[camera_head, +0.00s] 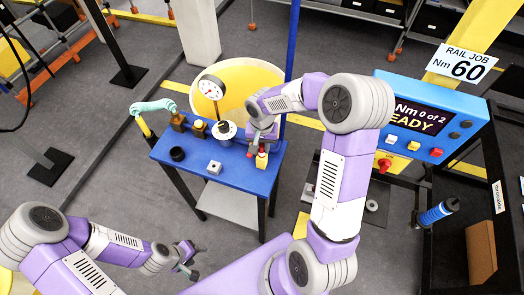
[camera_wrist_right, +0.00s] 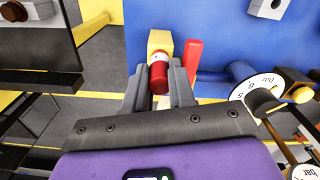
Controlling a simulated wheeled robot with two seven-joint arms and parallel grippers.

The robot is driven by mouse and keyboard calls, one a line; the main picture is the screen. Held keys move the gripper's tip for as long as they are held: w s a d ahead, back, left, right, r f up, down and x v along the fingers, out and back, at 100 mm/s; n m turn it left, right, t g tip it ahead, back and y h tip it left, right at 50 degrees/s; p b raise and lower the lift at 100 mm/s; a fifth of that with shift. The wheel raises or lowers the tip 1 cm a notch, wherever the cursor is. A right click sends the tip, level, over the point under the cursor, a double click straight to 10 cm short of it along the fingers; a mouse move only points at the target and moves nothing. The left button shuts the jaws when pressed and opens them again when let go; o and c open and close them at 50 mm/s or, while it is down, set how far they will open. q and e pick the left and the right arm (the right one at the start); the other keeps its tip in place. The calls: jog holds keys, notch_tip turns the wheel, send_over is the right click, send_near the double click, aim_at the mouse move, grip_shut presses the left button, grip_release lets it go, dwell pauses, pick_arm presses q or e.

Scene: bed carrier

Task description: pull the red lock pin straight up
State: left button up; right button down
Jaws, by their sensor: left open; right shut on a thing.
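The red lock pin (camera_wrist_right: 158,76), a short red cylinder with a pale band, is between the fingers of my right gripper (camera_wrist_right: 159,88) in the right wrist view. A yellow block (camera_wrist_right: 160,42) shows just beyond it. In the head view my right gripper (camera_head: 261,142) is low over the right end of the blue table (camera_head: 243,175), shut on the pin; the fingers partly hide it. I cannot tell whether the pin is still seated. My left gripper (camera_head: 187,262) is open and empty, low at the front left, well away from the table.
A red upright piece (camera_wrist_right: 193,58) stands close beside the right finger. A pressure gauge (camera_head: 211,88), brass fittings and a black ring (camera_head: 177,154) are on the table. A blue display console (camera_head: 425,115) stands at the right. The floor in front is mostly clear.

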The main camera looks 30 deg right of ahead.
jog(key=shift+r+p, duration=1)
jog(key=shift+r, duration=0.65)
dwell(0.6)
jog(key=shift+r+p, duration=0.55)
jog(key=shift+r, duration=0.3)
